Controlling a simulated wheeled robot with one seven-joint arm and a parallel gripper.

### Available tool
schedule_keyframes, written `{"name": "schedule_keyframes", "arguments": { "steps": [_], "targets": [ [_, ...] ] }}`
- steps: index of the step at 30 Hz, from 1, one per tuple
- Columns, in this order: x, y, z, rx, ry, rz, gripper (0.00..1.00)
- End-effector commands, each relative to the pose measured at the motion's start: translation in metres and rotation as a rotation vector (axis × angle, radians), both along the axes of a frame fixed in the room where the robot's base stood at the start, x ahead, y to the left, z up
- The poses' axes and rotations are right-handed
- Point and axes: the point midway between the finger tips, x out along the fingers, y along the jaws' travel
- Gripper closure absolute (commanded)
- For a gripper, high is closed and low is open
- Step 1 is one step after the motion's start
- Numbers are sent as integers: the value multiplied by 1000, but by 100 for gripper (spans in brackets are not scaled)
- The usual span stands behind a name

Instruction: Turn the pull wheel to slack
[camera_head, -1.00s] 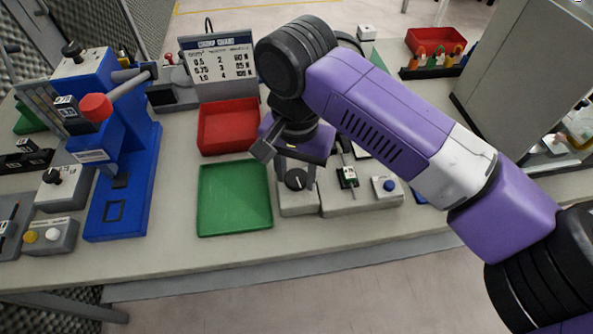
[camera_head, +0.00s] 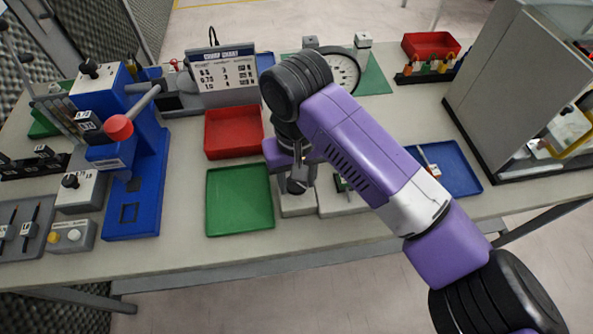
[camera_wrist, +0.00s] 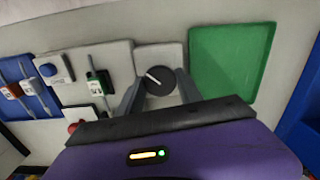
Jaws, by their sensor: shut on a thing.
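The pull wheel is a round black knob with a pale line across its top (camera_wrist: 157,80), on a light grey block in the wrist view. In the head view the knob (camera_head: 296,187) shows partly below my wrist, right of the green tray. My gripper (camera_wrist: 160,86) points down at it, with one finger on each side, shut on the knob. In the wrist view the line slants from upper left to lower right. Any marking for slack is hidden or too small to read.
A green tray (camera_head: 240,202) lies close left of the knob, a red tray (camera_head: 232,133) behind it. A blue press (camera_head: 140,185) stands farther left. A green switch (camera_wrist: 96,86) sits beside the knob block. A blue tray (camera_head: 447,168) and grey cabinet (camera_head: 515,85) are right.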

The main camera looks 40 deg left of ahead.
Motion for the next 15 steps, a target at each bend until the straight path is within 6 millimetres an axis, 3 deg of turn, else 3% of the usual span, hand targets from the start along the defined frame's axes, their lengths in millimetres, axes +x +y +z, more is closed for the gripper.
{"name": "schedule_keyframes", "arguments": {
  "steps": [15],
  "targets": [
    [0, 0, 3, -1, 2, 491, 98]
  ]
}}
